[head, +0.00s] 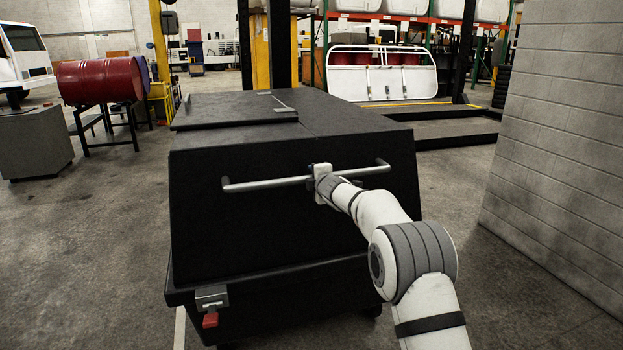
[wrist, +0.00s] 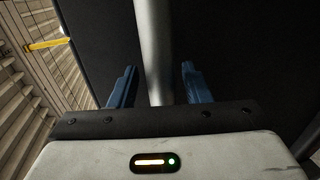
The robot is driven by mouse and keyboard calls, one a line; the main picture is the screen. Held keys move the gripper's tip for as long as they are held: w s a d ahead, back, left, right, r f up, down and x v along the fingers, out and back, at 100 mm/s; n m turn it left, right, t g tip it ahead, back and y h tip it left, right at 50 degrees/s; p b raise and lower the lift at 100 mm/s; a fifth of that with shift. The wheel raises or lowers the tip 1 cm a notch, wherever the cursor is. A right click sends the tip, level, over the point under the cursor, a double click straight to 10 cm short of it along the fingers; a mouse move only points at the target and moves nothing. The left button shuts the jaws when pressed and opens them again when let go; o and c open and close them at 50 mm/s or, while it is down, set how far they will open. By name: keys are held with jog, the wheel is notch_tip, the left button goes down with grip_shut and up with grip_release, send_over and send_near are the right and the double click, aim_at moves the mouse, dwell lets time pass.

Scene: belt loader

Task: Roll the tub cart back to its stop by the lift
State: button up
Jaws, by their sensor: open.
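The tub cart (head: 290,225) is a large black lidded box standing right in front of me. A grey push bar (head: 268,184) runs across its near face. My gripper (head: 321,172) is at the middle of this bar. In the wrist view the bar (wrist: 155,60) passes between the two blue fingers of my gripper (wrist: 155,87), which stand apart with a gap on each side. A metal latch with a red tab (head: 211,305) sits low on the cart's near left corner. The cart's wheels are mostly hidden.
A grey block wall (head: 560,150) stands close on the right. A red drum (head: 98,81) on a stand and a grey box (head: 33,140) are at the left. Yellow and black posts (head: 262,50) rise behind the cart. A low dark frame (head: 455,128) lies beyond it at right.

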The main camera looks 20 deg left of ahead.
jog(key=b+v, duration=0.3)
jog(key=v, duration=0.4)
jog(key=shift+s+d, duration=0.25)
jog(key=shift+d, duration=0.05)
jog(key=shift+r, duration=0.1)
jog(key=s+d+r+m+g+h+p, duration=0.1)
jog(key=s+d+r+m+h+p, duration=0.1)
jog(key=s+d+r+m+p, duration=0.45)
jog(key=s+d+r+m+g+h+p, duration=0.1)
jog(key=s+d+m+h, duration=0.15)
jog(key=d, duration=0.65)
jog(key=s+d+r+m+g+h+p, duration=0.1)
jog(key=s+d+r+m+h+p, duration=0.3)
jog(key=d, duration=0.4)
jog(key=s+d+m+g+p, duration=0.2)
jog(key=s+d+m+p, duration=0.1)
jog(key=s, duration=0.8)
jog(key=s+d+m+g+p, duration=0.3)
jog(key=s+d+m+p, duration=0.1)
jog(key=s, duration=0.8)
jog(key=s+d+m+g+p, duration=0.2)
jog(key=s+d+m+p, duration=0.2)
jog(key=s, duration=0.8)
jog(key=shift+d+f+m+g, duration=0.3)
jog(key=shift+d+f, duration=0.05)
jog(key=shift+d, duration=0.4)
